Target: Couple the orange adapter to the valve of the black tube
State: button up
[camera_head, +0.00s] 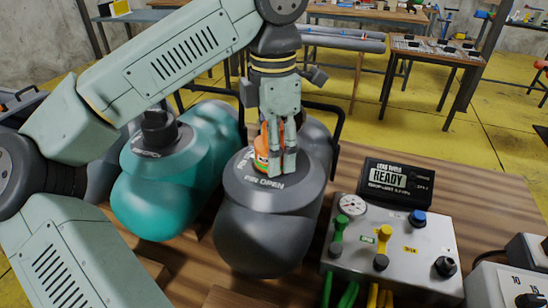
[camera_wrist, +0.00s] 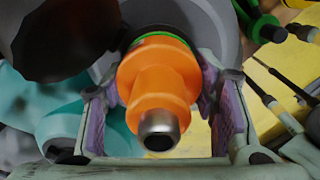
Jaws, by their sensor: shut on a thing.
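The orange adapter (camera_wrist: 158,80) has a metal tip and a green ring at its far end. My gripper (camera_head: 281,165) is shut on it, with a finger on each side in the wrist view. The adapter (camera_head: 262,152) is upright over the top of the black tube (camera_head: 268,225), where the valve area is marked "PIN OPEN". The valve itself is hidden under the adapter and fingers. I cannot tell whether the adapter is locked on or only resting there.
A teal tube (camera_head: 160,190) with a black valve cap (camera_head: 159,128) lies to the left. A grey control box (camera_head: 390,245) with a gauge, knobs and hoses stands at the right, with a "READY" display (camera_head: 397,183) behind it. Bare wooden tabletop shows between the black tube and the box.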

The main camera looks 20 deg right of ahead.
jog(key=m, duration=0.2)
jog(key=shift+m, duration=0.3)
jog(key=o, duration=1.3)
jog(key=shift+c, duration=0.2)
jog(key=shift+r, duration=0.1)
notch_tip(320, 180, up, 7)
jog(key=shift+r, duration=0.15)
